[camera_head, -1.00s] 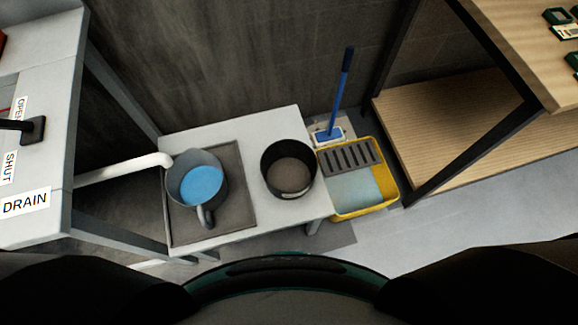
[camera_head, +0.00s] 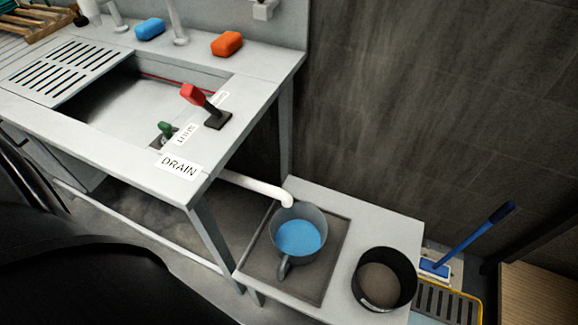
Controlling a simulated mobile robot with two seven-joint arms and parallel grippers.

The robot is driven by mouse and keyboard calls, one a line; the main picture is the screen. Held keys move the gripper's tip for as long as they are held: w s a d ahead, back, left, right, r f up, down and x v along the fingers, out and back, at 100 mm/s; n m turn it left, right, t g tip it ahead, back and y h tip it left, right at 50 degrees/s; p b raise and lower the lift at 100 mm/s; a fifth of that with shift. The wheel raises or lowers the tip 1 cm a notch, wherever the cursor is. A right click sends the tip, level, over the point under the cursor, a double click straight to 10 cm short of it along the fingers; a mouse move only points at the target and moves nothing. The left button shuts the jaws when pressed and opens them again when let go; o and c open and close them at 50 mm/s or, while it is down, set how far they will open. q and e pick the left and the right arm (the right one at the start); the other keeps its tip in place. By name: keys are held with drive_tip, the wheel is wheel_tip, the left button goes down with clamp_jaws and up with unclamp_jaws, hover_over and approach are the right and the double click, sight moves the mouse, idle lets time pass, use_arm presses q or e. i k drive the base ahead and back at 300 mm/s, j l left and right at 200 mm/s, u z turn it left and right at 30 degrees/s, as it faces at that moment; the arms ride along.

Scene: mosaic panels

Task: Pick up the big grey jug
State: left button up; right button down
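The big grey jug (camera_head: 309,219) stands upright on a dark square tray (camera_head: 327,271) on a low white table. It holds blue liquid (camera_head: 299,238), and its handle (camera_head: 284,266) points toward me. The end of a white drain pipe (camera_head: 262,189) reaches the jug's far rim. Neither gripper shows in the head view. Only dark parts of my own body fill the lower left.
A black pot (camera_head: 384,279) stands right of the jug on the low table (camera_head: 397,225). A sink counter (camera_head: 245,87) with a red-handled lever (camera_head: 205,103) and DRAIN label rises at left. A blue-handled mop (camera_head: 474,239) and yellow bucket (camera_head: 447,304) stand at right.

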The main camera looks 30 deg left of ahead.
sight(299, 232)
drive_tip(key=j+u, duration=0.1)
drive_tip(key=u, duration=0.25)
drive_tip(key=j+u, duration=0.1)
drive_tip(key=u, duration=0.25)
